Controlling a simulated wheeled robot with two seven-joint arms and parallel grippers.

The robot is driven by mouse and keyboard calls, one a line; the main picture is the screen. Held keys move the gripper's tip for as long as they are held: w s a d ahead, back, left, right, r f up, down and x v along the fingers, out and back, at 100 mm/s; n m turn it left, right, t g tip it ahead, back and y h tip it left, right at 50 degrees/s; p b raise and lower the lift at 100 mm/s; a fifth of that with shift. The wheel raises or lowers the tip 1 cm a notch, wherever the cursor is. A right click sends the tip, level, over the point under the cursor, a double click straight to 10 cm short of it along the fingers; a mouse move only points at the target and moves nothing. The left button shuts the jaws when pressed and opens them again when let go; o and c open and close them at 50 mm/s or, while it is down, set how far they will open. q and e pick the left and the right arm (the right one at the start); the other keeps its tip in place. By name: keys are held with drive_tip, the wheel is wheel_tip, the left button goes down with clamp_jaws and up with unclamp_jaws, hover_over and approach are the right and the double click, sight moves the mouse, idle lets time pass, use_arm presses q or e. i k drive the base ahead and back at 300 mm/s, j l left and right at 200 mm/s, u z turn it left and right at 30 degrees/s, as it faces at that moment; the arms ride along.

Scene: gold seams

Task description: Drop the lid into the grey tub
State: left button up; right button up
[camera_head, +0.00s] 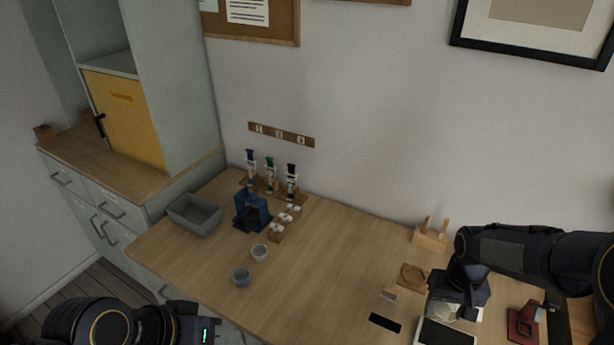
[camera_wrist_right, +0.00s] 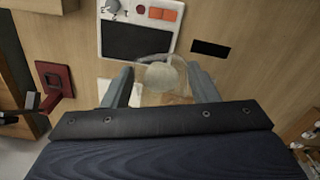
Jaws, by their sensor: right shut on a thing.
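The grey tub (camera_head: 195,215) is an open rectangular bin at the left end of the wooden table in the head view. My right gripper (camera_head: 452,306) is over the right part of the table, far from the tub. In the right wrist view my right gripper (camera_wrist_right: 160,88) has its two fingers around a pale, see-through lid (camera_wrist_right: 158,75) and is shut on it. The lid's outline is faint, and my gripper partly hides it in the head view. My left gripper (camera_head: 192,322) is at the lower left, in front of the table; its fingertips are unclear.
A tablet-like device (camera_head: 446,333), black slab (camera_head: 385,322), wooden coaster (camera_head: 413,275) and red stand (camera_head: 523,323) lie near my right gripper. The table's middle is clear.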

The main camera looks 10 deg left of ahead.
sight(198, 221)
drive_tip(key=i+j, duration=0.1)
drive_tip(key=j, duration=0.4)
drive_tip(key=i+j, duration=0.1)
drive_tip(key=j, duration=0.45)
drive_tip(key=i+j, duration=0.1)
drive_tip(key=j, duration=0.4)
drive_tip(key=i+j, duration=0.15)
drive_tip(key=j, duration=0.35)
drive_tip(key=i+j, duration=0.1)
drive_tip(key=j, duration=0.4)
drive_tip(key=i+j, duration=0.1)
drive_tip(key=j, duration=0.45)
drive_tip(key=i+j, duration=0.1)
drive_tip(key=j, duration=0.4)
